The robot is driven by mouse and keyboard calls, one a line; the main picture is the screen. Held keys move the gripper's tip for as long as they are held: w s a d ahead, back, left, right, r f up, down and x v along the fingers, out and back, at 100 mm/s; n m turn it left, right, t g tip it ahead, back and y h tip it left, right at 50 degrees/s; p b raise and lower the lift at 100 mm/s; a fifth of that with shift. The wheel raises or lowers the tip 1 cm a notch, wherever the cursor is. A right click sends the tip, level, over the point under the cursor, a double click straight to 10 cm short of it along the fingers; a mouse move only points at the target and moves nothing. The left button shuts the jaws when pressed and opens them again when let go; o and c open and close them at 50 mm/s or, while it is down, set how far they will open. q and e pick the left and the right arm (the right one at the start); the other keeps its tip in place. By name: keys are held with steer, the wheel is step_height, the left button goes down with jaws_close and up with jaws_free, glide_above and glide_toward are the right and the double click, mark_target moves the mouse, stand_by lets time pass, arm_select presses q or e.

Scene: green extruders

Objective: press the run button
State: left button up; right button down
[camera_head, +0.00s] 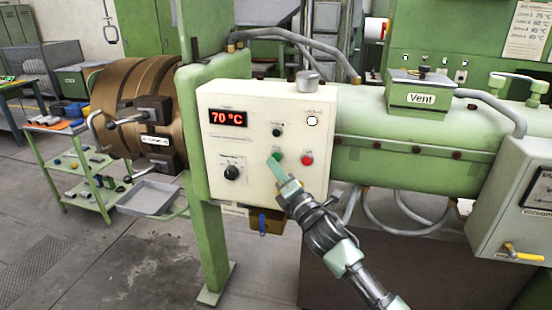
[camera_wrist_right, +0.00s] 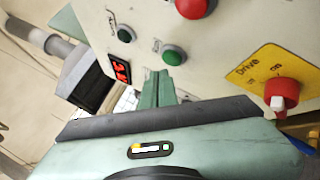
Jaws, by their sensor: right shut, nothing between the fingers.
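A cream control panel (camera_head: 255,185) on the green extruder carries a green button (camera_head: 279,155) with a red button (camera_head: 307,158) to its right. Their labels are too small to read. My right gripper (camera_head: 273,162) is shut and empty, its fingertips just in front of the panel, beside the green button's lower left. In the right wrist view the closed fingers (camera_wrist_right: 158,80) point at the panel just below the green button (camera_wrist_right: 173,55). Whether they touch it I cannot tell. The red button (camera_wrist_right: 190,8) is at the top edge there. My left gripper is not in view.
The panel also has a red "70 °C" display (camera_head: 228,118), a black knob (camera_head: 232,172), a small dark button (camera_head: 277,131) and a white lamp (camera_head: 312,121). The wrist view shows a red Drive switch (camera_wrist_right: 281,97) on a yellow plate. A green cart (camera_head: 80,170) stands left.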

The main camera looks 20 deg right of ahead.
steer(key=shift+w+d, duration=0.1)
steer(key=shift+w+d, duration=0.15)
steer(key=shift+w, duration=0.15)
steer(key=shift+w+d, duration=0.25)
steer(key=shift+w, duration=0.05)
stand_by(0.9)
stand_by(0.3)
steer(key=shift+s+a, duration=0.45)
steer(key=shift+s, duration=0.25)
steer(key=s+a, duration=0.1)
steer(key=s, duration=0.1)
steer(key=s+a+p, duration=0.1)
steer(key=s, duration=0.1)
steer(key=shift+a, duration=0.4)
stand_by(0.3)
